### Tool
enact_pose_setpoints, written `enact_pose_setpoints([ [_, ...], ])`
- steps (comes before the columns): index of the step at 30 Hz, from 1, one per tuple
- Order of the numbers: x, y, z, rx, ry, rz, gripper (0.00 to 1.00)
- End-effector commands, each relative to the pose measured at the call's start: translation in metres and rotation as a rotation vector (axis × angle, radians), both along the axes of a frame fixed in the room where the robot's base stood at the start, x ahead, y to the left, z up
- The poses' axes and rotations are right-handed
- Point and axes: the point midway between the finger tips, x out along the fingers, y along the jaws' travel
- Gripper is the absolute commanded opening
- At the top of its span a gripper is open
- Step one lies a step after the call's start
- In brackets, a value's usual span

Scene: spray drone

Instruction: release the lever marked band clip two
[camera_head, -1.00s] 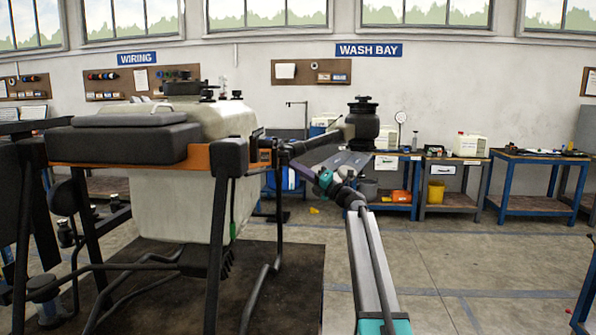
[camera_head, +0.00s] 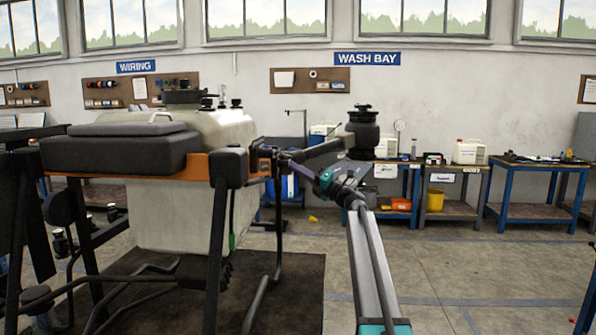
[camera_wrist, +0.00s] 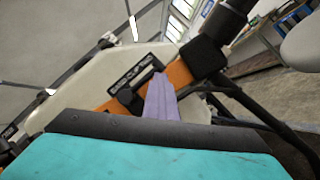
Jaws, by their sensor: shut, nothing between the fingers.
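The drone carries an orange band (camera_head: 195,165) below its pale tank (camera_head: 228,130). In the wrist view, a dark plate with pale lettering (camera_wrist: 133,76), too small to read, sits by the orange band (camera_wrist: 180,75). A black lever-like piece (camera_wrist: 130,98) lies just below the plate, partly hidden. My gripper (camera_wrist: 158,78) is shut and empty, its pale purple fingers pointing at the plate and band, close to the black piece. I cannot tell whether they touch it. In the head view my teal wrist (camera_head: 328,182) is beside the drone's right front corner.
A black motor pod (camera_head: 363,130) on a drone arm stands just above my wrist. Black frame legs (camera_head: 218,255) stand below the tank on a dark mat (camera_head: 295,290). Workbenches (camera_head: 530,180) line the back wall. The floor at right is open.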

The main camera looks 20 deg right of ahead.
Motion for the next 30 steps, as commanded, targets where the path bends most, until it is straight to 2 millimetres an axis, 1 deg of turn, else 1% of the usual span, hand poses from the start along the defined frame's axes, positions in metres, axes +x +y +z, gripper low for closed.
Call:
enact_pose_setpoints([
  [1,0.005,0.004,-0.002,-0.002,0.006,-0.001,0.0],
  [17,0.006,-0.001,-0.004,-0.001,0.007,-0.007,0.0],
  [23,0.004,-0.003,-0.017,-0.002,0.006,-0.006,0.0],
  [29,-0.001,-0.008,-0.039,0.001,0.0,-0.001,0.0],
  [30,-0.003,-0.011,-0.042,0.001,-0.001,-0.002,0.0],
])
